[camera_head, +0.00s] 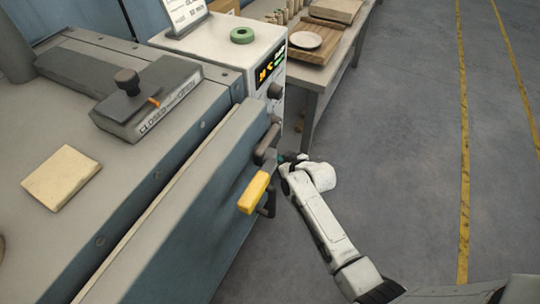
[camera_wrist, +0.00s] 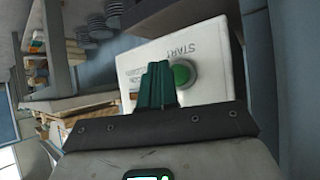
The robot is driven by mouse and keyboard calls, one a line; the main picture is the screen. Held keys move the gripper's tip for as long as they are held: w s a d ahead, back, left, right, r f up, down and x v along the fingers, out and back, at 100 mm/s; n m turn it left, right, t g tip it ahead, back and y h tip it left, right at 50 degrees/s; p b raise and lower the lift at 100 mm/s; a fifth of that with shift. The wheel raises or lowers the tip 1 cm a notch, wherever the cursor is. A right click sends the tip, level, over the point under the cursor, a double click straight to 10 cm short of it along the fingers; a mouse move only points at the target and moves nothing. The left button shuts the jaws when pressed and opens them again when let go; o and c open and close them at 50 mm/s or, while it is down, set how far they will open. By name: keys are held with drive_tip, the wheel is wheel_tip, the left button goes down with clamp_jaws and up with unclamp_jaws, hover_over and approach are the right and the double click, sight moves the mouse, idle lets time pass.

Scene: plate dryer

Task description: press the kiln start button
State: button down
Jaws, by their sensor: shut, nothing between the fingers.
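The green round start button (camera_wrist: 184,73) shows in the wrist view on a white panel (camera_wrist: 205,45) with START lettering beside it. My gripper (camera_wrist: 157,66) has its teal fingers together, empty, just left of the button in the picture and overlapping the button's left edge. I cannot tell whether the fingertips touch it. In the head view my gripper (camera_head: 281,158) is at the front of the kiln (camera_head: 190,180), below the white control box (camera_head: 240,45). I cannot make out the start button there.
A yellow handle (camera_head: 255,192) and dark brackets stick out from the kiln front close to my gripper. A black knob (camera_head: 274,91) is on the control box. A table (camera_head: 335,65) with a plate (camera_head: 306,40) stands behind. The floor (camera_head: 400,130) at right is clear.

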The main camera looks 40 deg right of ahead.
drive_tip(key=shift+w, duration=0.1)
drive_tip(key=shift+w+a, duration=0.15)
drive_tip(key=shift+w, duration=0.15)
drive_tip(key=shift+w+a, duration=0.2)
drive_tip(key=shift+w, duration=0.3)
idle(0.9)
idle(0.4)
drive_tip(key=shift+s+d, duration=0.3)
drive_tip(key=shift+s, duration=0.6)
drive_tip(key=shift+s, duration=0.1)
drive_tip(key=shift+s+d+p, duration=0.15)
drive_tip(key=shift+s+d, duration=0.15)
drive_tip(key=shift+s, duration=0.45)
drive_tip(key=shift+s+d+p, duration=0.1)
drive_tip(key=shift+s+d, duration=0.2)
drive_tip(key=shift+s, duration=0.5)
drive_tip(key=shift+s+d+p, duration=0.15)
drive_tip(key=shift+s+d, duration=0.15)
drive_tip(key=shift+s, duration=0.45)
